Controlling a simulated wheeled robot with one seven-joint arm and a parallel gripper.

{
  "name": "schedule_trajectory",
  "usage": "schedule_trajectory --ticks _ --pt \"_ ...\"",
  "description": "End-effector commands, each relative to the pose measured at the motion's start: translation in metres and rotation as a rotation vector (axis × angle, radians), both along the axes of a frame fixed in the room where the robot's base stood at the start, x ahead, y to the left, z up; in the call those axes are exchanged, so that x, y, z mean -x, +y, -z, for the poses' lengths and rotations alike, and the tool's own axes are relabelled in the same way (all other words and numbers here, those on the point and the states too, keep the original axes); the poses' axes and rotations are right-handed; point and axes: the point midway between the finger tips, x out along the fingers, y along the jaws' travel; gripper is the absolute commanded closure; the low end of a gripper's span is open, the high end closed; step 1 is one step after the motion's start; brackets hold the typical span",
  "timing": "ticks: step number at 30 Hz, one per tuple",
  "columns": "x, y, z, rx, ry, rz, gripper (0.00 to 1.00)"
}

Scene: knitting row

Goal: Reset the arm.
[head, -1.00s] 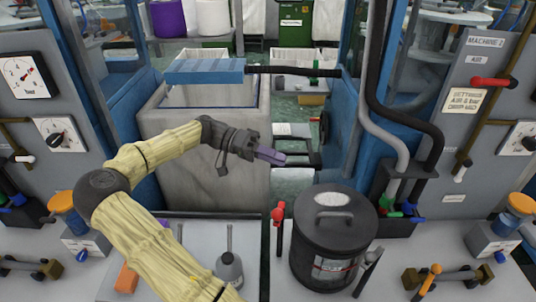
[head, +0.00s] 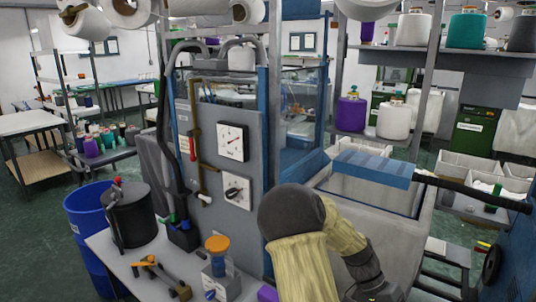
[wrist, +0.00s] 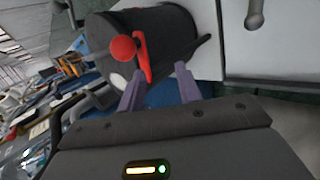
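My gripper (wrist: 157,68) shows in the wrist view with its two purple fingers apart. I see nothing held between them. Beyond the fingertips is a dark canister (wrist: 175,30) with a red lever (wrist: 130,48) on its near side; I cannot tell the exact gap. In the head view my arm is bent at the bottom centre, and its dark wrist runs out of the lower edge. A small purple piece at the bottom edge there may be a fingertip; the rest of the gripper is hidden or out of frame.
A blue barrel (head: 88,220) stands on the floor. A grey bin (head: 400,218) with a blue-topped bar is close on the right. Floor at far left is open.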

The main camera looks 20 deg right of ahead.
Motion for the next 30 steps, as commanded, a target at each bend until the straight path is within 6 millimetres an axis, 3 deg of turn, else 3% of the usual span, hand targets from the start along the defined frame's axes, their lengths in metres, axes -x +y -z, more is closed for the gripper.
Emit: schedule_trajectory --ticks 8,15,21,25,30 --pt "-0.029 0.091 -0.012 -0.278 -0.250 -0.324 0.66" --pt "-0.042 0.174 -0.049 -0.421 -0.451 -0.649 0.66" --pt "-0.038 0.235 -0.087 -0.467 -0.592 -0.929 0.66" --pt "-0.033 0.255 -0.099 -0.470 -0.638 -1.041 0.66" --pt "-0.031 0.261 -0.101 -0.470 -0.648 -1.071 0.66"
